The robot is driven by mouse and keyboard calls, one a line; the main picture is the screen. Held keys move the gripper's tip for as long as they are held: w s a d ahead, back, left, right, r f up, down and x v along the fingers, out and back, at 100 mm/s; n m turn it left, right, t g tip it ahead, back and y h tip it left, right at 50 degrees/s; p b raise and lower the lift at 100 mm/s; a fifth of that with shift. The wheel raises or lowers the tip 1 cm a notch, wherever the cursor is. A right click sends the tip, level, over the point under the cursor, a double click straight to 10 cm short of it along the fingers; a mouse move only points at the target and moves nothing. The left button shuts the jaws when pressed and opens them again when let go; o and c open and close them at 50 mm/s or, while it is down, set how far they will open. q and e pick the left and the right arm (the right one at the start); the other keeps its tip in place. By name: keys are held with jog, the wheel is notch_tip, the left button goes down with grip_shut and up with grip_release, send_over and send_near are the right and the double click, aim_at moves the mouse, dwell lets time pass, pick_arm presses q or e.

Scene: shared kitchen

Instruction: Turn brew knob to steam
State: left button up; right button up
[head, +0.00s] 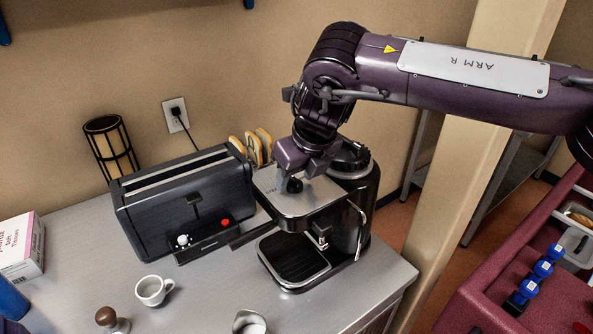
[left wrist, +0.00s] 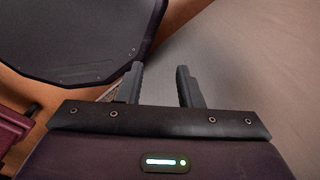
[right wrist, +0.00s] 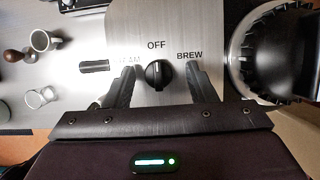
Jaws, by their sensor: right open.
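The espresso machine (head: 330,212) stands at the right end of the counter, with a steel top panel. Its black brew knob (right wrist: 158,75) is on that panel in the right wrist view, between the labels STEAM on the left, OFF above and BREW on the right. The knob's pointer appears to be at OFF. My right gripper (head: 292,176) is over the panel from above; its fingers are open on either side of the knob, with gaps visible. The knob (head: 294,185) is partly hidden in the head view. My left gripper (left wrist: 160,80) is open and empty, away from the machine.
A black toaster (head: 185,205) with bread slices (head: 262,146) behind it stands left of the machine. A white cup (head: 153,290), a tamper (head: 110,318) and a steel jug (head: 249,322) are in front. A round black lid (right wrist: 280,55) is close right of the knob.

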jog(key=shift+s, duration=0.15)
jog(key=shift+c, duration=0.3)
jog(key=c, duration=0.9)
pick_arm(q)
jog(key=shift+w+r, duration=0.1)
jog(key=shift+w, duration=0.35)
